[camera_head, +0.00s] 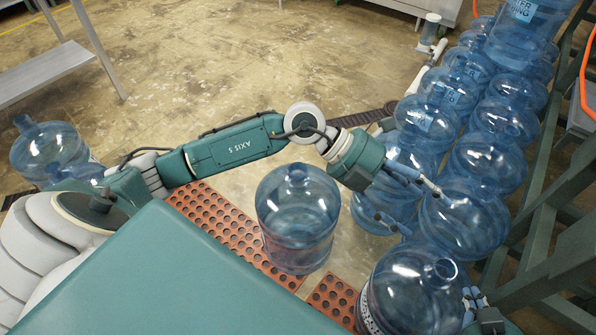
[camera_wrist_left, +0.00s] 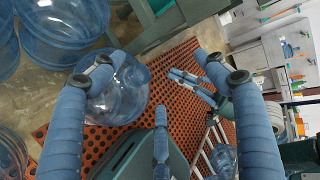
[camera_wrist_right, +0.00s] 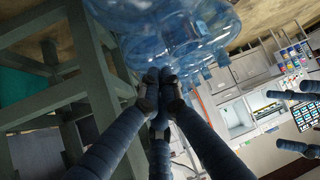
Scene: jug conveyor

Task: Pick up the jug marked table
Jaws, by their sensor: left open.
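Several clear blue water jugs are in view, and I cannot read the word table on any of them. One jug (camera_head: 298,222) stands upright alone near the middle of the head view. Another jug (camera_head: 408,292) stands at the bottom, with a patterned band low on its left side. My left gripper (camera_head: 418,212) is open and empty, fingers spread above the jugs right of the middle one. In the left wrist view a jug (camera_wrist_left: 122,92) is partly behind one finger. My right gripper (camera_wrist_right: 160,72) has its fingers together, close to a jug (camera_wrist_right: 195,35); contact is unclear.
Packed jugs (camera_head: 487,165) fill the right side beside a green metal frame (camera_head: 545,215). Orange perforated mats (camera_head: 222,222) lie on the floor. More jugs (camera_head: 50,150) stand at far left. A metal table (camera_head: 45,72) is at upper left. The concrete floor (camera_head: 260,70) behind is clear.

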